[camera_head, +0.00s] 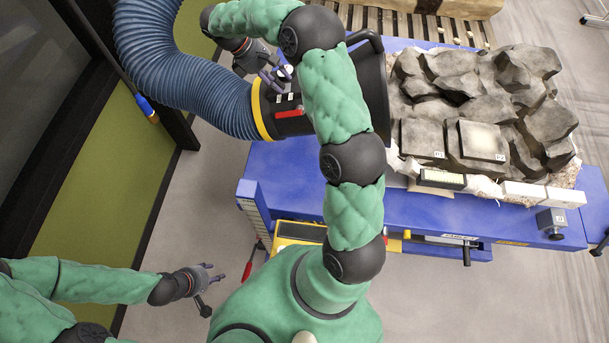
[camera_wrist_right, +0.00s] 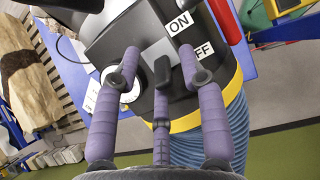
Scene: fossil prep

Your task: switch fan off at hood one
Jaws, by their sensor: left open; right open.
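The black hood (camera_head: 374,85) hangs from a blue hose, over the left end of the blue table. Its switch panel faces my right gripper (camera_head: 272,78). In the right wrist view a black toggle lever (camera_wrist_right: 162,72) stands beside the ON label (camera_wrist_right: 180,23) and the OFF label (camera_wrist_right: 204,50). My open right gripper (camera_wrist_right: 160,62) has its purple fingers spread around the lever; I cannot tell whether they touch it. Which label the lever points to is unclear. No hood number is readable. My left gripper (camera_head: 208,284) is open and empty, low over the floor at left.
A red handle (camera_head: 290,113) is on the hood. The blue hose (camera_head: 185,70) joins at a yellow ring (camera_head: 261,110). Floor around my left gripper is clear.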

